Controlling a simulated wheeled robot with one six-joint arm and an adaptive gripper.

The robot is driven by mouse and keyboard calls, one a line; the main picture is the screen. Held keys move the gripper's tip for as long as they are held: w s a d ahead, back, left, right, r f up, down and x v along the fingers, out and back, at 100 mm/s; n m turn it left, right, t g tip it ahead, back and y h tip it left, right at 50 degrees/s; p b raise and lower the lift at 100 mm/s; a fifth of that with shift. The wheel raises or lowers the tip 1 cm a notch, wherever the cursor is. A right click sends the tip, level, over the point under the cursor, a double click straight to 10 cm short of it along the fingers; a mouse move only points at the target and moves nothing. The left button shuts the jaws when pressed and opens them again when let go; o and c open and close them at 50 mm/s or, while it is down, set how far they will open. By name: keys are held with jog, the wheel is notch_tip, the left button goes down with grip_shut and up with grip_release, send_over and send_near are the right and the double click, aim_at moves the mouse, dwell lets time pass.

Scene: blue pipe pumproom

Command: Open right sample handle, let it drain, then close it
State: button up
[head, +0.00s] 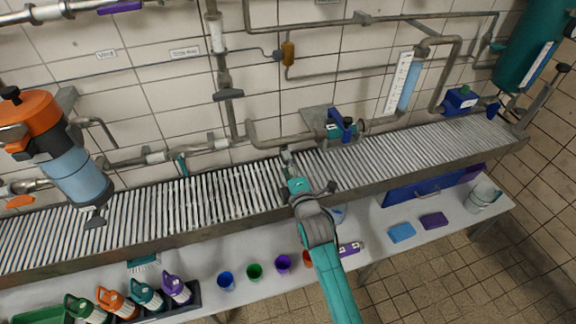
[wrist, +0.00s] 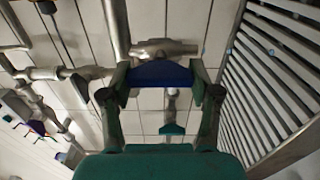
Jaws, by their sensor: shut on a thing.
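My gripper (head: 287,156) is at the grating, in front of the wall pipes. In the wrist view its two fingers (wrist: 160,82) stand either side of a blue handle (wrist: 160,73) and are shut on it. A metal valve body (wrist: 165,48) lies just behind the handle. In the head view my gripper hides what it holds. A blue valve handle (head: 342,127) shows right of my gripper there; I cannot tell if it is the same one. A teal handle (head: 182,165) hangs from the pipe at the left. No flow of liquid is visible.
The slatted grating (head: 215,198) runs below the pipes. Blue, green and purple cups (head: 254,271) stand on the table in front, beside a rack of colored bottles (head: 145,297). Blue and purple sponges (head: 402,232) and a bucket (head: 484,197) are at the right. An orange-topped device (head: 60,140) is at the left.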

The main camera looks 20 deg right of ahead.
jog(key=o, duration=1.2)
jog(key=shift+c, duration=0.2)
jog(key=shift+s, duration=0.15)
jog(key=s, duration=1.1)
jog(key=shift+s, duration=0.4)
jog(key=shift+f, duration=0.1)
jog(key=s+f+m+g, duration=0.1)
jog(key=s+f+m, duration=0.25)
jog(key=s, duration=0.65)
jog(key=s+f+m, duration=0.3)
jog(key=s+m, duration=0.1)
jog(key=s, duration=0.6)
jog(key=s+r+m, duration=0.2)
jog(key=s+m, duration=0.1)
jog(key=s, duration=0.4)
jog(key=s+r+m+g, duration=0.1)
jog(key=s+r+m, duration=0.1)
jog(key=s+m, duration=0.2)
jog(key=s+r+m+g, duration=0.1)
jog(key=s+m, duration=0.3)
jog(key=s, duration=0.6)
jog(key=shift+s+d+r, duration=0.15)
jog(key=shift+d+r, duration=0.2)
jog(key=shift+r, duration=0.05)
